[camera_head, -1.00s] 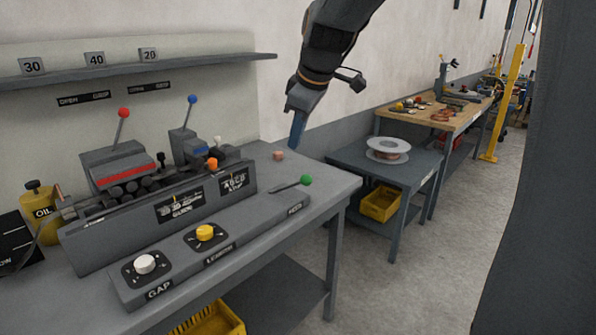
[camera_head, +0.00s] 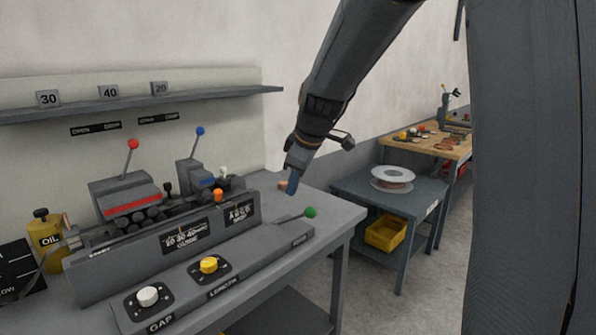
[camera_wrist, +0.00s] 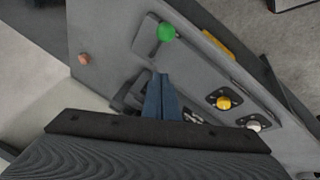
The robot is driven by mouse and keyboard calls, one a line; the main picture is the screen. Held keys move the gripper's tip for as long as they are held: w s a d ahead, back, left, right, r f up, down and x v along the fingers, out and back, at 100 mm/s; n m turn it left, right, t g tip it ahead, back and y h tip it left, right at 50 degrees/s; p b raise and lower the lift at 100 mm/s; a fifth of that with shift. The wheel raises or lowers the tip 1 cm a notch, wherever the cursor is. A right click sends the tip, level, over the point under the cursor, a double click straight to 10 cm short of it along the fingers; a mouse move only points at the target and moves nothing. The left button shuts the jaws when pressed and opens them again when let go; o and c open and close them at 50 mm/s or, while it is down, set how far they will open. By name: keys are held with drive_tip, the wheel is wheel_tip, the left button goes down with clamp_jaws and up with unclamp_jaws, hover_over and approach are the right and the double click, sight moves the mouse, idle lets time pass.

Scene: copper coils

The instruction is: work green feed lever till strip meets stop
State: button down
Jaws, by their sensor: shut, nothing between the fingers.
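The green feed lever's knob (camera_head: 310,212) sits at the right end of the grey control panel (camera_head: 226,280), on a short arm sloping up to the right. My gripper (camera_head: 291,190) is shut and empty, pointing down above the bench, behind and slightly left of the green knob and apart from it. In the wrist view its blue fingers (camera_wrist: 161,76) lie together, with the green knob (camera_wrist: 166,32) just beyond their tips. A copper strip and its stop cannot be made out clearly in the machine (camera_head: 165,212).
Red (camera_head: 133,144) and blue (camera_head: 200,131) knobbed levers stand on the machine, with an orange knob (camera_head: 218,195) near its right end. The panel carries white (camera_head: 148,296) and yellow (camera_head: 208,265) dials. A side table (camera_head: 350,187) holds a spool (camera_head: 392,177).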

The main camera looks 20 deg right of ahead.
drive_tip(key=shift+s+d+f+p, duration=0.1)
drive_tip(key=shift+d+f+p, duration=0.1)
drive_tip(key=shift+d+f, duration=0.4)
drive_tip(key=shift+s+d+f+p, duration=0.1)
drive_tip(key=shift+d+f+p, duration=0.2)
drive_tip(key=shift+f, duration=0.65)
drive_tip(key=shift+d+f+p, duration=0.15)
drive_tip(key=shift+d+f, duration=0.3)
drive_tip(key=shift+f, duration=0.3)
drive_tip(key=shift+f+b, duration=0.1)
drive_tip(key=shift+b, duration=0.25)
